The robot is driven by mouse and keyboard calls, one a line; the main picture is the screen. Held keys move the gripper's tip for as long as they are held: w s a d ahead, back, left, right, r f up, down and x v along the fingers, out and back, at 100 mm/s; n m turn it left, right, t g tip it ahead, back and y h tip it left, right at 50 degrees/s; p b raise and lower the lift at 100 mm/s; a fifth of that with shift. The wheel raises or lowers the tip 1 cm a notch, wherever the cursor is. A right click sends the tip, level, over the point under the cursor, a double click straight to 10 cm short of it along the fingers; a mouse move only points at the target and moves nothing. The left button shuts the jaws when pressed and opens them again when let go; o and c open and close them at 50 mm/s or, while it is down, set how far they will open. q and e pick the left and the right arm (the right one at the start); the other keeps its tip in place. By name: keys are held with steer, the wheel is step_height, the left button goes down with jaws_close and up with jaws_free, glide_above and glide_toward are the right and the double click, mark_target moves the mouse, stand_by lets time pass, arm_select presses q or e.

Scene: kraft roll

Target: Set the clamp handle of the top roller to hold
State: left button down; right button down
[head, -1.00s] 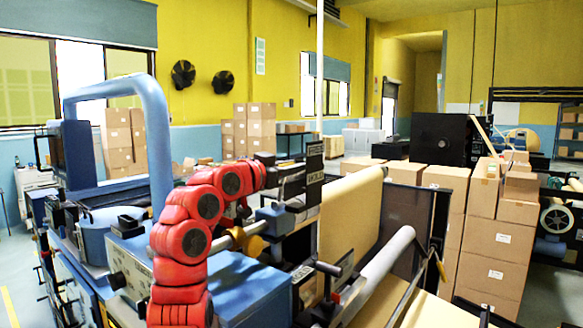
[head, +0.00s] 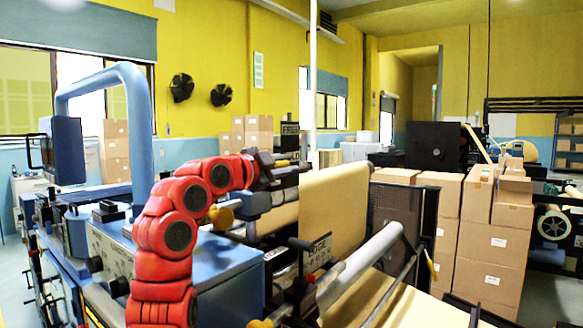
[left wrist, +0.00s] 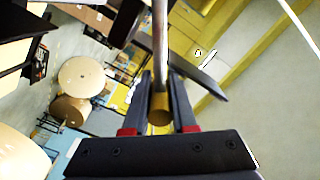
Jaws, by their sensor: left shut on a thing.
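My left gripper (head: 291,168) is at the end of the red arm, at the upper left edge of the brown paper web (head: 335,205). In the left wrist view its two dark fingers (left wrist: 163,100) are shut on the brass-coloured end of the clamp handle (left wrist: 159,108). A grey metal rod runs on from that end, away from the gripper. In the head view the handle is hidden at the gripper. A small dark label plate (head: 289,135) stands just above the gripper; its lettering is too small to read. My right gripper is out of view.
A grey metal roller (head: 362,262) and a black lever (head: 299,243) beside another label plate (head: 320,250) are below and right of the gripper. A yellow knob (head: 221,216) is close to the arm. Stacked cartons (head: 485,240) stand right of the machine.

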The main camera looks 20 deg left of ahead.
arm_select(q)
steer(key=shift+s+d+f+m+b, duration=0.1)
steer(key=shift+d+f+m+b, duration=0.15)
steer(key=shift+f+m+b, duration=0.55)
steer(key=shift+s+d+f+m+b, duration=0.15)
steer(key=shift+f+m+b, duration=0.35)
steer(key=shift+m, duration=0.5)
steer(key=shift+d+f+m+b, duration=0.3)
steer(key=shift+f+m+b, duration=0.2)
steer(key=shift+f+m, duration=0.35)
steer(key=c, duration=0.7)
jaws_free()
steer(key=shift+c, duration=0.2)
steer(key=b+v, duration=0.5)
steer(key=v, duration=1.2)
steer(key=shift+b, duration=0.4)
steer(key=shift+s, duration=0.1)
